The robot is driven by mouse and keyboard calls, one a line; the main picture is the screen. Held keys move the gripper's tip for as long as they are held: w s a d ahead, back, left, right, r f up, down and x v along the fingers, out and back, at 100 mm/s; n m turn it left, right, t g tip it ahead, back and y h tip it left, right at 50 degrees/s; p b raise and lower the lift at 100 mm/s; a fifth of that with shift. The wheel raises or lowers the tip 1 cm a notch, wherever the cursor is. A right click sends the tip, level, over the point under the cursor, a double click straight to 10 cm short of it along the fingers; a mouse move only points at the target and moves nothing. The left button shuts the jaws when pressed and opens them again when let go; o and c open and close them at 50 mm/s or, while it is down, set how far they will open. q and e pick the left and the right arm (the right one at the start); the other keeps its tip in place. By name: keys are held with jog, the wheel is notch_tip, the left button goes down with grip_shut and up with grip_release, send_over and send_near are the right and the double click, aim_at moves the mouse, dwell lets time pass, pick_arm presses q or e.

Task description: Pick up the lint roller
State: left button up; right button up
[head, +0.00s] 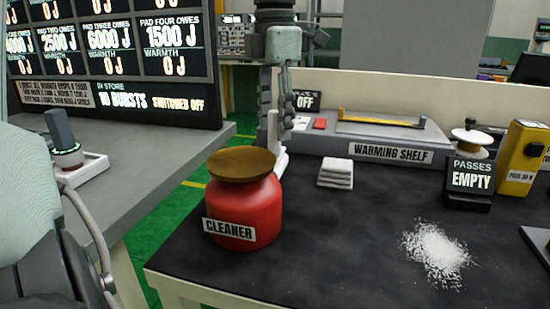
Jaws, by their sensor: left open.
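A white upright piece (281,163), which looks like part of the lint roller, stands at the table's far left edge. It is partly hidden behind the red cleaner jar, so I cannot see all of it. My left gripper (276,126) points down over it from above. Its fingers are apart, one on each side of the white piece's thin upper part. I cannot tell whether they touch it. My right gripper is not in view.
The red cleaner jar (262,212) with a brown lid stands in front of the gripper. Folded white cloths (335,173), the warming shelf (391,153), a passes sign (470,179) and white scraps (437,256) are to the right. The dark tabletop (340,240) is clear in the middle.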

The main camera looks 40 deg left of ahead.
pick_arm(q)
jog(key=shift+f, duration=0.3)
jog(key=shift+c, duration=0.5)
grip_shut()
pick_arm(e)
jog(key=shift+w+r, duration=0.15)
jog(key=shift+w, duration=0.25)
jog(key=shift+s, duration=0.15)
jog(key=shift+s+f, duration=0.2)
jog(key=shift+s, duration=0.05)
